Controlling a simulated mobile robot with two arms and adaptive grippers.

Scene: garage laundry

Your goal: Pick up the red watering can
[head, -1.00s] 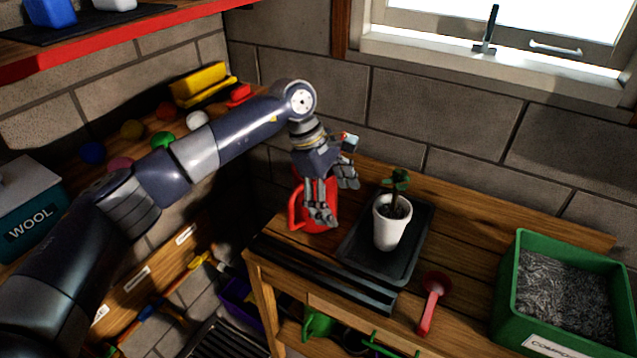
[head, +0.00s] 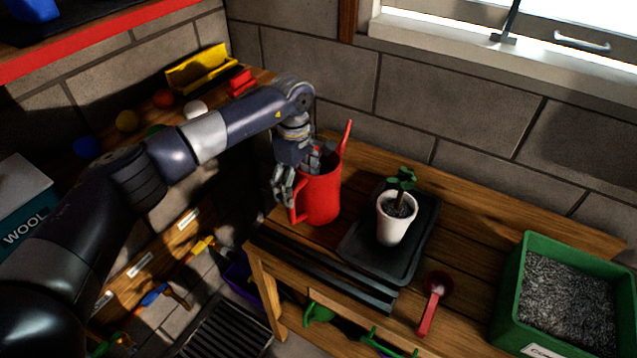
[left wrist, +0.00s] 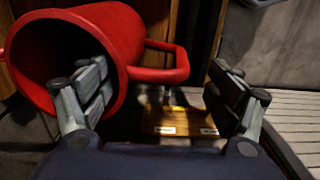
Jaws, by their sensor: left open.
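The red watering can (head: 322,195) stands upright on the wooden bench, left of the potted plant, its spout up at the back right and its handle to the left. My left gripper (head: 297,180) is open at the can's handle side. In the left wrist view, the can (left wrist: 122,30) shows its open mouth at the left, and its handle (left wrist: 180,68) lies between the spread fingers of my gripper (left wrist: 160,85). One finger overlaps the can's mouth; the other is beyond the handle. Contact cannot be told. My right gripper is out of view.
A white pot with a plant (head: 394,222) stands on a dark tray (head: 365,250) close right of the can. A red scoop (head: 432,300) and a green bin (head: 510,280) are further right. A wall is behind the bench (head: 470,215).

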